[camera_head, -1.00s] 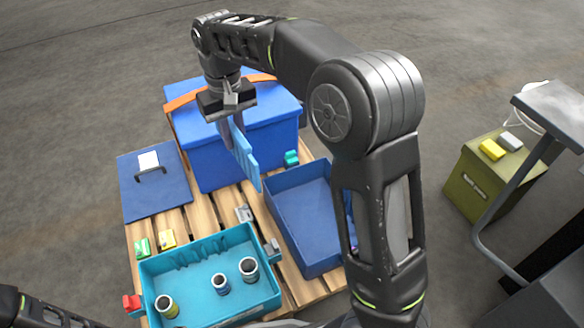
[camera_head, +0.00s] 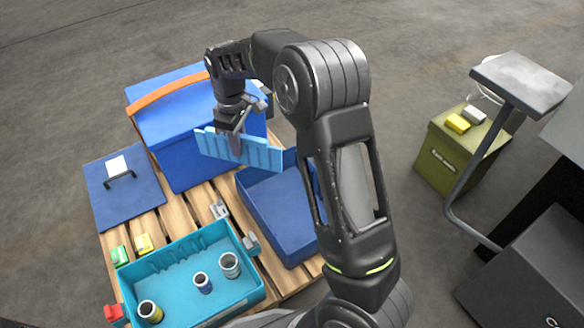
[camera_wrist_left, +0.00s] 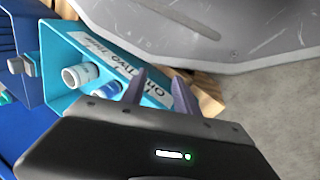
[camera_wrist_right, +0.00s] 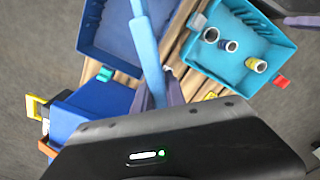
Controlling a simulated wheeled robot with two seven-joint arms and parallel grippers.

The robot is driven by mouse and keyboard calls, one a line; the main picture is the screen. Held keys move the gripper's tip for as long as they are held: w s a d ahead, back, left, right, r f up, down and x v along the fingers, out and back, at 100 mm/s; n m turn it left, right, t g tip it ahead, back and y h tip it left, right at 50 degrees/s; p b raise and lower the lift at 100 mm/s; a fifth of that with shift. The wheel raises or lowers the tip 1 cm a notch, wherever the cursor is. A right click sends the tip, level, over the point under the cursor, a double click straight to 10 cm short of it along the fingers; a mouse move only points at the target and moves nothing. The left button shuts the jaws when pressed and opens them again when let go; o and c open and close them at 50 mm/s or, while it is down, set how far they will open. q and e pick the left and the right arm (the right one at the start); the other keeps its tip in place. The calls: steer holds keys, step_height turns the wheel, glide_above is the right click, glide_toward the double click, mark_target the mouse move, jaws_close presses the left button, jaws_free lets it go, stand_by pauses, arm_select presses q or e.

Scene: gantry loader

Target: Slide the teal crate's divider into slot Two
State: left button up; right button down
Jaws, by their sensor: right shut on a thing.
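The light-blue divider (camera_head: 240,150), with a notched edge, is held in the air by my right gripper (camera_head: 236,145), above the open blue bin. In the right wrist view the divider (camera_wrist_right: 148,50) extends away from between the fingers. The teal crate (camera_head: 180,244) sits on the pallet, left of and nearer than the divider, apart from it. The left wrist view shows the crate's label strip (camera_wrist_left: 120,68) reading One, Two and a partly legible third word. My left gripper (camera_wrist_left: 160,88) is open and empty beside the crate's labelled side.
An olive box (camera_head: 450,150) stands right, near a metal stand (camera_head: 520,80).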

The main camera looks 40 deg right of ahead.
steer(key=s+d+f+n, duration=0.5)
steer(key=d+f+n, duration=0.4)
steer(key=d+f, duration=0.4)
steer(key=shift+s+f+n, duration=0.2)
steer(key=shift+f+n, duration=0.2)
steer(key=shift+f, duration=0.45)
steer(key=shift+f, duration=0.15)
steer(key=shift+f+b, duration=1.7)
steer(key=shift+f, duration=0.4)
steer(key=shift+d, duration=0.3)
